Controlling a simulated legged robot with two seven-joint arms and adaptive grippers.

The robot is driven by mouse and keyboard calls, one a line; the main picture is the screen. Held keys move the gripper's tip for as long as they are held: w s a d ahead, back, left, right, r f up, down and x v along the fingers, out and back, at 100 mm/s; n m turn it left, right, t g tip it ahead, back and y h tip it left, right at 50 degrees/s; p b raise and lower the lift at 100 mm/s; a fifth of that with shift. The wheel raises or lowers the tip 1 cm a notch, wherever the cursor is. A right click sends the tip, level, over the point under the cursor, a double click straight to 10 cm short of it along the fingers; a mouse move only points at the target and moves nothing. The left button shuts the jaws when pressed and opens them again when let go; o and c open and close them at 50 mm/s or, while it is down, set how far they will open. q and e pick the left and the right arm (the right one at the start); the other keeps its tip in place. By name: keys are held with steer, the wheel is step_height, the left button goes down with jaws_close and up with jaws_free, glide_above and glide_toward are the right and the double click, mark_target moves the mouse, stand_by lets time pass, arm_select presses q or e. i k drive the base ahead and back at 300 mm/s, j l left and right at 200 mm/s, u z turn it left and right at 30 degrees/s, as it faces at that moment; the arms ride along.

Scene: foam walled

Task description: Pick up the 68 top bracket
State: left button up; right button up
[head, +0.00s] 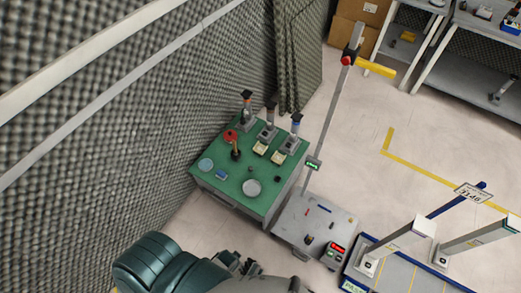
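A white tag (473,195) with small dark print stands on a blue-ended post at the right; I cannot read its number surely. Below it two grey angled bracket-like parts, one on the left (398,245) and one on the right (478,239), stand upright on a blue-edged tray (413,274). I cannot tell which is the 68 top bracket. Dark jointed parts, seemingly my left gripper (238,265), show at the bottom edge beside my teal arm, well left of the tray. Its fingers are too unclear to judge. My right gripper is not seen.
A green-topped bench (225,186) with several small tools and discs stands by the foam wall (120,130). A grey scale-like platform (330,225) with a tall post adjoins it. Shelves (455,55) and a cardboard box (355,28) are at the back.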

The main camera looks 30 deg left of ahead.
mark_target(259, 148)
steer(key=u, duration=0.4)
steer(key=i+j+u, duration=0.1)
steer(key=u, duration=0.3)
steer(key=i+j+u, duration=0.15)
steer(key=u, duration=0.2)
steer(key=i+j+u, duration=0.1)
steer(key=u, duration=0.3)
steer(key=i+u, duration=0.2)
steer(key=u, duration=0.2)
steer(key=i, duration=0.2)
